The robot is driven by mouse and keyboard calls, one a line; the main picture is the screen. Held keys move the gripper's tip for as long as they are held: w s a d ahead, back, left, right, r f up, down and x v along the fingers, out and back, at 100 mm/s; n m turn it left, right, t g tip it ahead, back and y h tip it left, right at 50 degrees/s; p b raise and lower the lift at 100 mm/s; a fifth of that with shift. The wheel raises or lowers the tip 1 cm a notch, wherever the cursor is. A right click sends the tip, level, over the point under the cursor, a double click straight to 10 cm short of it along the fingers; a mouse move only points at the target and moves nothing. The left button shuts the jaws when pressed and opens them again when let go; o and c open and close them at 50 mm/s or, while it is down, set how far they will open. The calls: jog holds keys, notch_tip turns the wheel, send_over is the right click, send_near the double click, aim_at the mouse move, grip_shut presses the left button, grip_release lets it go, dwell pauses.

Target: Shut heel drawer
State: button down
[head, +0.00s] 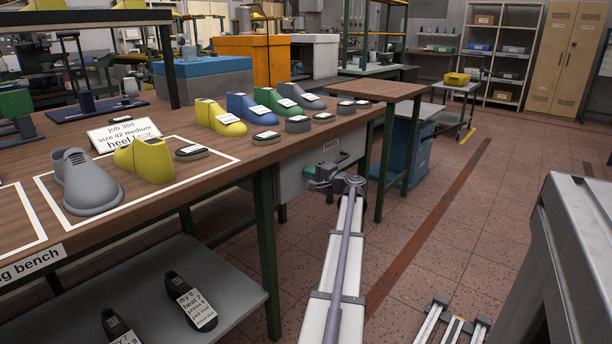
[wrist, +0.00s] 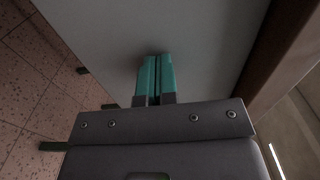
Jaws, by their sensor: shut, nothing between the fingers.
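The heel drawer (head: 294,183) is a grey box under the right end of the wooden bench, with a small label near its top edge. I cannot tell how far it stands out. My gripper (head: 309,171) is in front of its face, with teal fingertips pointing at it. In the wrist view the two fingers (wrist: 154,62) are shut together with nothing between them. A flat grey panel (wrist: 190,35), which looks like the drawer front, fills the view ahead of them. The fingertips are close to it; I cannot tell whether they touch.
The bench top (head: 240,160) above carries shoe lasts, heel pieces and a job card (head: 124,134). A green bench leg (head: 268,250) stands left of my arm. A blue bin (head: 405,150) is beyond on the right. The tiled floor (head: 440,220) to the right is mostly clear.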

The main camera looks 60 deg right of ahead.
jog(key=shift+w+d+r, duration=0.15)
jog(key=shift+w+d, duration=0.05)
jog(key=shift+w, duration=0.1)
jog(key=shift+s, duration=0.1)
